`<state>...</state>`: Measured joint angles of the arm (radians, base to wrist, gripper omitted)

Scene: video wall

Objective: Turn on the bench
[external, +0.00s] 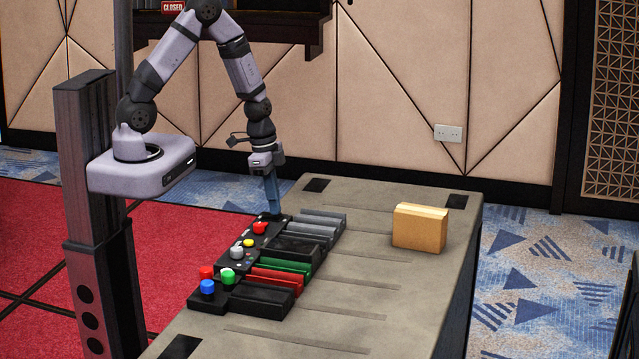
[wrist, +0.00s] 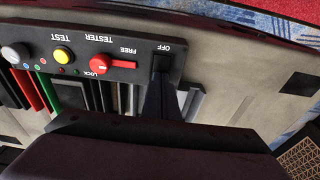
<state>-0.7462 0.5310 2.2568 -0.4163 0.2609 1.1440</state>
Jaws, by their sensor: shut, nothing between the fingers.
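The bench is a grey table (external: 350,285) with a black control panel (external: 222,266) along its left side. In the wrist view the panel's labels appear upside down. A black switch (wrist: 163,62) sits beside the word OFF at the panel's end. Beside it are a red knob (wrist: 101,64) with a pointer, near FREE and LOCK, and a yellow button (wrist: 63,54) near TEST. My gripper (external: 273,211) is shut and empty, pointing down at the panel's far end. In the wrist view its fingertips (wrist: 163,82) are at the switch; I cannot tell whether they touch it.
A tan block (external: 420,229) stands on the right of the table. Grey, black, green and red bars lie beside the panel. Red (external: 206,272), blue (external: 207,287) and green (external: 228,276) buttons stand at the near end. The table's right middle is clear.

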